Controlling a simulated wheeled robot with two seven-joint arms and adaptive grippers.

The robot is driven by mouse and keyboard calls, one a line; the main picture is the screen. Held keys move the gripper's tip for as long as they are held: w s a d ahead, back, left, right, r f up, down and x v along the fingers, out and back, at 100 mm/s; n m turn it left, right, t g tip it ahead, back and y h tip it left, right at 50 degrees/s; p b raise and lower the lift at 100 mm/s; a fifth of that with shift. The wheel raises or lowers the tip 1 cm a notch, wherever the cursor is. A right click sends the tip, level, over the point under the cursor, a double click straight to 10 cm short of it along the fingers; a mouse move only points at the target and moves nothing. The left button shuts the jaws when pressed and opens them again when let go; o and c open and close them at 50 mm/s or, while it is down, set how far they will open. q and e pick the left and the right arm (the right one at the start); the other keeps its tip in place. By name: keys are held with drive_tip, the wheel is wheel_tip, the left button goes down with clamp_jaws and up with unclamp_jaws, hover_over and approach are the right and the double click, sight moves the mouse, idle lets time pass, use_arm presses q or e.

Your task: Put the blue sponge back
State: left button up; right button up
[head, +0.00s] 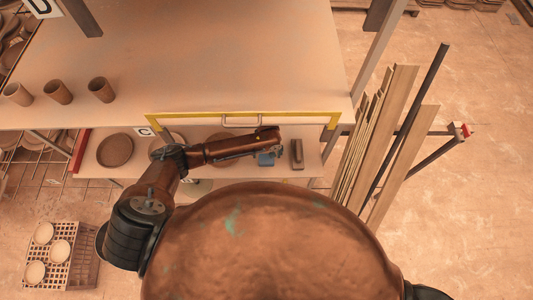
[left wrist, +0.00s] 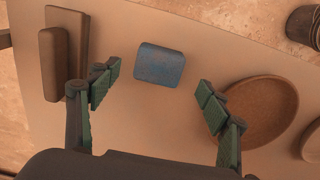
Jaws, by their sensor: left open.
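The blue sponge (head: 266,159) lies on the lower shelf board (head: 310,163), below the yellow-edged table front. It also shows in the left wrist view (left wrist: 160,65), flat on the board. My left gripper (left wrist: 158,82) is open and empty, with its green-padded fingers spread on either side of the view. The sponge shows between and just beyond the fingertips, and no finger appears to touch it. In the head view my left gripper (head: 262,150) is small and partly hidden by my arm. My right gripper is not in view.
Brown blocks (left wrist: 64,50) lie left of the sponge and a round brown plate (left wrist: 262,110) lies right of it. A yellow-edged tabletop (head: 230,75) with several cups overhangs the shelf. Long planks (head: 385,135) lean at the right.

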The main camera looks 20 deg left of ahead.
sight(267, 160)
use_arm(q)
drive_tip(key=shift+r+p, duration=0.5)
drive_tip(key=shift+r, duration=2.05)
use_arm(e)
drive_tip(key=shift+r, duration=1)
